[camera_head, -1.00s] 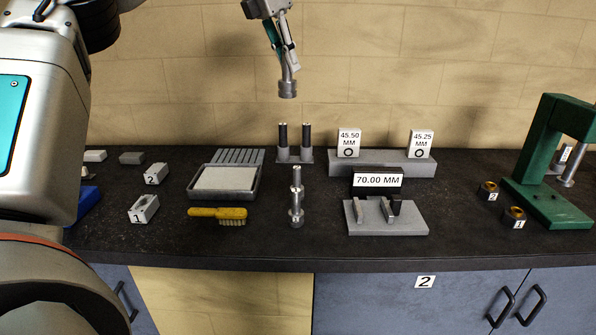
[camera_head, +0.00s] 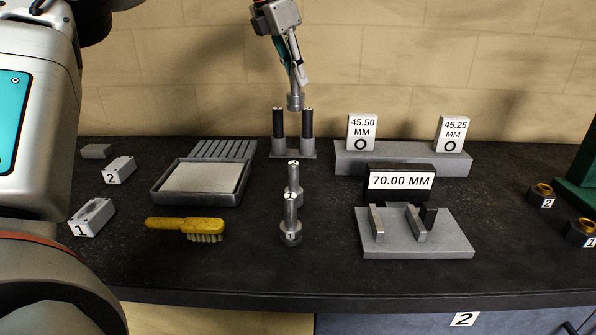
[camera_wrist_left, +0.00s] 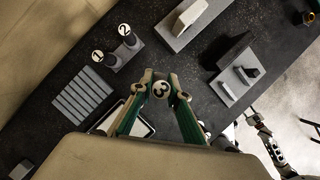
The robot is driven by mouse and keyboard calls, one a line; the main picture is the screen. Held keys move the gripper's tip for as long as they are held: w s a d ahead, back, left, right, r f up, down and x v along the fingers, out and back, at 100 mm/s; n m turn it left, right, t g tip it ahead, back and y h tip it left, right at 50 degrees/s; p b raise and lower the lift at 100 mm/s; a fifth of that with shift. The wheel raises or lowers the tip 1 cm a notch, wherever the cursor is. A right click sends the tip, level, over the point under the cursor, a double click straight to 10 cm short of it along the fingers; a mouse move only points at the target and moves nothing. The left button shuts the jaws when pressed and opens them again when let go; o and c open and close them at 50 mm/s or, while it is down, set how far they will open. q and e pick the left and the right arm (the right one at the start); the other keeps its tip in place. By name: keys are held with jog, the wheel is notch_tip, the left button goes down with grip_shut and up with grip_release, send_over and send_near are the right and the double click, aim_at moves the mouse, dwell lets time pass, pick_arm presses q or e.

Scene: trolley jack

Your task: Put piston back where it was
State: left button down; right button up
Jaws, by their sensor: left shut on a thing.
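My left gripper (camera_head: 297,80) is shut on a metal piston (camera_head: 295,101), which hangs upright, broad end down. In the left wrist view the fingertips (camera_wrist_left: 160,80) close around a round top marked 3. In the head view the piston appears just above and between two dark posts on a grey stand (camera_head: 293,153); I cannot tell its depth. Two slim metal pieces with broad feet (camera_head: 290,222) stand in front of the stand, one behind the other. An arm that looks like my right one (camera_wrist_left: 265,130) shows in the left wrist view; its jaws are unclear.
A grey tray (camera_head: 160,197) and a yellow brush (camera_head: 185,225) lie left of the slim pieces. A block with 45.50 and 45.25 MM signs (camera_head: 400,163) stands right. A grey fixture (camera_head: 450,246) by the 70.00 MM sign (camera_head: 400,181) is in front of it. The wall (camera_head: 180,60) is close behind.

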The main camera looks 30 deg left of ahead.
aim_at(296, 105)
pick_arm(q)
notch_tip(296, 105, down, 8)
jog(key=shift+r+b, duration=0.1)
jog(key=shift+b, duration=0.35)
notch_tip(296, 105, down, 11)
jog(key=shift+f, duration=0.3)
pick_arm(e)
jog(key=shift+s+d+f, duration=0.1)
jog(key=shift+s+f, duration=0.15)
jog(key=shift+f, duration=0.25)
